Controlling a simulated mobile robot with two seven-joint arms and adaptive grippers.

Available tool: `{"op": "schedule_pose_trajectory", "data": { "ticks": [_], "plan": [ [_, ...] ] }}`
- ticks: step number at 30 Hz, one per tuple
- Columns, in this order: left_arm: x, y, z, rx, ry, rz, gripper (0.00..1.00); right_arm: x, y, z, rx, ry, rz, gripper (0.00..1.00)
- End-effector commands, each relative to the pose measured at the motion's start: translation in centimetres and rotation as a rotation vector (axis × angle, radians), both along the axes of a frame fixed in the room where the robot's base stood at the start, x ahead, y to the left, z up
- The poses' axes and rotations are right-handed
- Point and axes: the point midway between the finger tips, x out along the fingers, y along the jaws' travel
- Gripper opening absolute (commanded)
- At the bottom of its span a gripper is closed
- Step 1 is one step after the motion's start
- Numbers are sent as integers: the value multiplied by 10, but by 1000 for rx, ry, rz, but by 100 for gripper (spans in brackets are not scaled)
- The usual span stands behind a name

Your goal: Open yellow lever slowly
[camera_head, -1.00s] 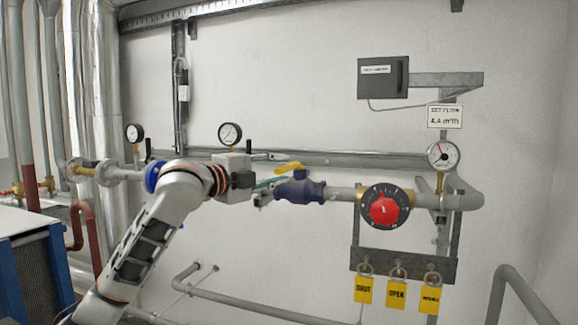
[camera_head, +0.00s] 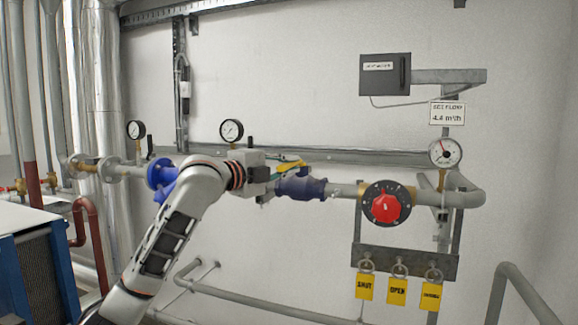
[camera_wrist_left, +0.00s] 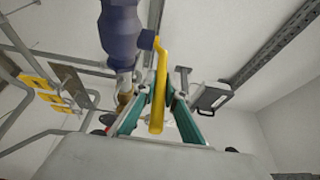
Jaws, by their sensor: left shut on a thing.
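The yellow lever (camera_head: 291,165) sits on top of the dark blue valve (camera_head: 300,187) in the pipe line. My left gripper (camera_head: 279,168) reaches it from the left, with its green fingers at the lever. In the left wrist view the yellow lever (camera_wrist_left: 159,90) runs from the blue valve body (camera_wrist_left: 120,35) down between the two green fingers of my left gripper (camera_wrist_left: 158,92), which is shut on it. My right gripper is not in view.
A red dial knob (camera_head: 385,204) sits on the pipe right of the valve. A pressure gauge (camera_head: 445,153) stands above the pipe. Yellow tags (camera_head: 397,290) hang from a bracket below. A grey pipe runs low along the wall.

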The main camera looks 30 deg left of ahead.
Motion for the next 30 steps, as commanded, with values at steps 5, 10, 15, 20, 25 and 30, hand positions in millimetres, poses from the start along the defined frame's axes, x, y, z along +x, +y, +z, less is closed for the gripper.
{"op": "schedule_pose_trajectory", "data": {
  "ticks": [5,10,15,20,25,30],
  "plan": [
    [2,-7,0,9,4,58,0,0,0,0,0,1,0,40],
    [5,-15,-1,5,2,128,0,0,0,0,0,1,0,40],
    [6,-18,-1,1,1,166,0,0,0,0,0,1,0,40],
    [6,-18,-1,1,2,169,0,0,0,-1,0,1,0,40],
    [6,-18,-1,0,2,167,24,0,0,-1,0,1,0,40],
    [6,-17,-1,0,1,167,28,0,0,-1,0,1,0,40]
  ]
}}
